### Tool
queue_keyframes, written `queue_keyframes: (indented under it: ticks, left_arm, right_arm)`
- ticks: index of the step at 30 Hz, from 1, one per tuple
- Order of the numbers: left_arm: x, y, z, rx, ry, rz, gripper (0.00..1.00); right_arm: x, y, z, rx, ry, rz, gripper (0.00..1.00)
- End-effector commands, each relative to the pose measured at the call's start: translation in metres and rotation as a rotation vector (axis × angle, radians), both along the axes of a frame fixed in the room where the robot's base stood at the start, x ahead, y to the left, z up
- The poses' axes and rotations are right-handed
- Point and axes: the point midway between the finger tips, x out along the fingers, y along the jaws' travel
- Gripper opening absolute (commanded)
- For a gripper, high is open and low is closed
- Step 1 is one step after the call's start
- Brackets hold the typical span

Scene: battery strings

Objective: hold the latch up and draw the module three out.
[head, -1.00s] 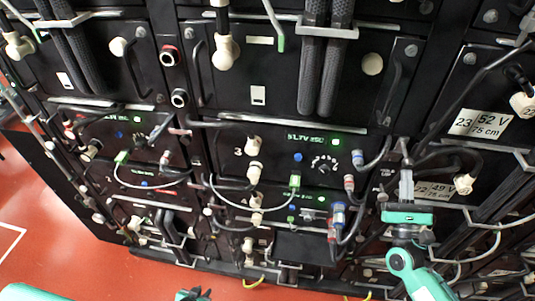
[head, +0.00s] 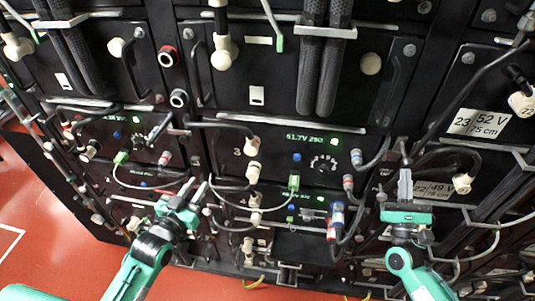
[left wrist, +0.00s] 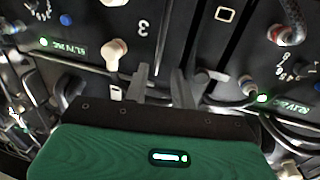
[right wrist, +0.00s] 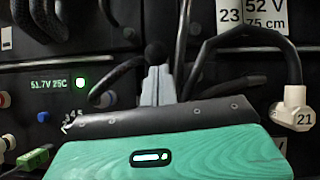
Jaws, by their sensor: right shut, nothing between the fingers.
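Module three (head: 275,150) is a black panel marked 3, with a lit green voltage display and a dial, seated in the rack. The 3 and its panel also show in the left wrist view (left wrist: 143,27). My left gripper (head: 193,190) is open and empty, in front of the rack, left of and below the module's 3. My right gripper (head: 405,172) points up, right of the module. In the right wrist view its shut fingers (right wrist: 158,85) stand directly below a dark round knob (right wrist: 155,52), possibly the latch; I cannot tell whether they touch.
Cables with white plugs (head: 253,172) and red and blue connectors (head: 337,215) hang across the panels near both grippers. A black cable with a white plug marked 21 (right wrist: 293,110) is right of my right gripper. Red floor (head: 50,220) is clear at lower left.

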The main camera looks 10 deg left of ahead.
Motion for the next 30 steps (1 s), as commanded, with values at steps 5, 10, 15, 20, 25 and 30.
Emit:
queue_keyframes:
  ticks: [5, 10, 15, 20, 25, 30]
  left_arm:
    - [0.0, 0.0, 0.002, 0.0, -0.001, 0.0, 0.26]
    - [0.001, 0.0, 0.001, 0.0, -0.001, 0.0, 0.26]
    - [0.013, -0.002, 0.002, 0.0, -0.002, 0.001, 0.26]
    - [0.036, -0.007, 0.002, 0.001, -0.002, 0.001, 0.26]
    - [0.064, -0.012, 0.002, 0.001, -0.002, 0.001, 0.26]
    - [0.09, -0.018, 0.002, 0.0, -0.001, 0.0, 0.26]
  right_arm:
    - [0.001, -0.002, 0.011, 0.004, -0.022, -0.006, 0.0]
    - [0.001, -0.002, 0.011, 0.004, -0.022, -0.006, 0.0]
    - [0.001, -0.002, 0.011, 0.004, -0.022, -0.006, 0.0]
    - [0.001, -0.002, 0.011, 0.004, -0.022, -0.006, 0.0]
    - [0.001, -0.002, 0.011, 0.004, -0.022, -0.006, 0.0]
    - [0.001, -0.002, 0.011, 0.004, -0.022, -0.006, 0.0]
